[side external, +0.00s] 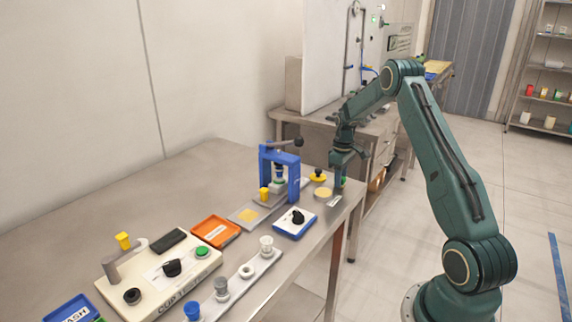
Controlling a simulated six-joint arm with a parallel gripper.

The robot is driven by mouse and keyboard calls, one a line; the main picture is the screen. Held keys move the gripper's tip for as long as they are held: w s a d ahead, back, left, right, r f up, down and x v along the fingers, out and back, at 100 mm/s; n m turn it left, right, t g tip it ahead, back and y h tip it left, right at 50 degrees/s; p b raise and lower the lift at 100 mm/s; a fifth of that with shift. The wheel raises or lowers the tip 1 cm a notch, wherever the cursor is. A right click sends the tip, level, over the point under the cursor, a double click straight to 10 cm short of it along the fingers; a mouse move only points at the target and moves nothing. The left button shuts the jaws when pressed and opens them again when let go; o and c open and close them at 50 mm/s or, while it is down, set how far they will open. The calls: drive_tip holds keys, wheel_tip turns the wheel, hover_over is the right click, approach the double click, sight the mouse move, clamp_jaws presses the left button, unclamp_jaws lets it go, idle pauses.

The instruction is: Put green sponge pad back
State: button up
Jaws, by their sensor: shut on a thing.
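My gripper (341,164) points down over the right end of the steel table, near its far edge. It is shut on a small piece whose green lower part, the green sponge pad (342,182), shows just below the fingers. A blue part shows above the green; the fingers hide the rest. Whether the pad touches the table cannot be told. Left of it, a round tan pad (323,193) lies on the table, and a yellow-and-black knobbed piece (318,175) stands behind that.
A blue press frame (294,178) stands left of my gripper. A blue-rimmed tray (295,223) with a black knob is in front of it. An orange tray (216,231), a cream control box (160,275) and a rail of small cups (247,271) are further left.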

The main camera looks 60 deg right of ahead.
drive_tip(key=shift+f, duration=0.15)
drive_tip(key=o, duration=0.9)
wheel_tip(320, 180, up, 12)
drive_tip(key=shift+r, duration=0.2)
idle(0.6)
